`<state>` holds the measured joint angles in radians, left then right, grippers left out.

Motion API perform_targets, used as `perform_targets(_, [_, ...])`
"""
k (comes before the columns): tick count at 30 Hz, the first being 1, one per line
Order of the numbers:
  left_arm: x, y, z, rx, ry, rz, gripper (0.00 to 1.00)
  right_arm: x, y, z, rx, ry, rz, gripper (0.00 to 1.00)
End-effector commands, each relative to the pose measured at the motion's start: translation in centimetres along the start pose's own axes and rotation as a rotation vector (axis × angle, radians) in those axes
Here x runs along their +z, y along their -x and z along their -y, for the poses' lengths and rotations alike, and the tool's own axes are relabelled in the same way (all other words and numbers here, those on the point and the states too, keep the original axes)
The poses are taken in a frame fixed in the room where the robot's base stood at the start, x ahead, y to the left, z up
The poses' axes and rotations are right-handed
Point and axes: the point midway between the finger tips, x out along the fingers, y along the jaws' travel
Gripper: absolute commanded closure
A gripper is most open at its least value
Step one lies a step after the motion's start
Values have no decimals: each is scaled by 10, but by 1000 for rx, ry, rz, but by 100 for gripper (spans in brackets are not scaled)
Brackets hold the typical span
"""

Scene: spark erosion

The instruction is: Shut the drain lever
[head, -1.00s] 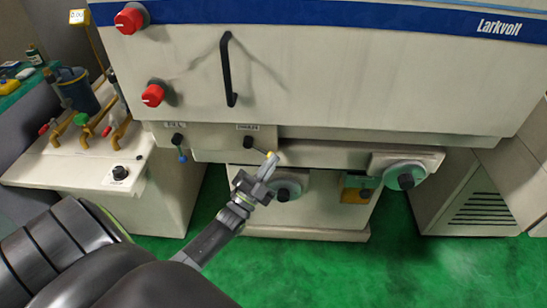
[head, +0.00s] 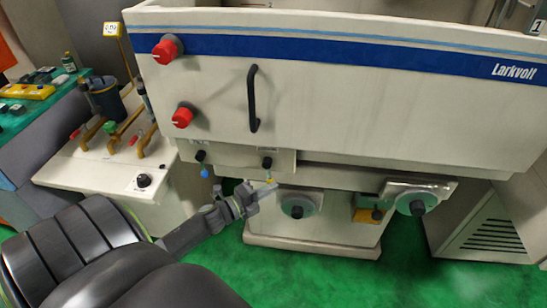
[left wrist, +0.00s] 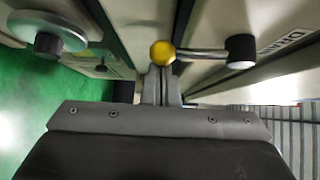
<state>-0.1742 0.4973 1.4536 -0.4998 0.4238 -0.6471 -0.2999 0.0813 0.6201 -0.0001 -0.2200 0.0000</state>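The drain lever's yellow ball knob (head: 270,181) hangs nearly straight down from its dark pivot (head: 267,162) on the machine's lower front panel. In the left wrist view the knob (left wrist: 163,53) sits right at my fingertips, with its metal rod running right to the black pivot hub (left wrist: 240,51). Part of a "DRAIN" label (left wrist: 285,39) shows beyond the hub. My left gripper (head: 262,187) has its fingers together, at or touching the knob; they do not appear to be around it. My right gripper is not in view.
A blue-knobbed lever (head: 204,172) hangs down to the left of the drain lever. Round handwheels (head: 298,204) stick out below right. Red knobs (head: 182,117) and a black handle (head: 252,98) are above. A side bench with taps (head: 100,165) stands left.

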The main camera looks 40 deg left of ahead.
Motion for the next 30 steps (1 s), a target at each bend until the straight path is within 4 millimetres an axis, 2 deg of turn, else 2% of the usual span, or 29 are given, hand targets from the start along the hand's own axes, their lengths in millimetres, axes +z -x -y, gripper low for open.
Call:
perform_targets(14, [6, 5, -1, -3, 4, 1, 100, 0, 3, 0, 0, 0, 0, 100])
perform_targets(30, [6, 2, -3, -3, 4, 2, 100, 0, 1, 6, -7, -3, 0, 100])
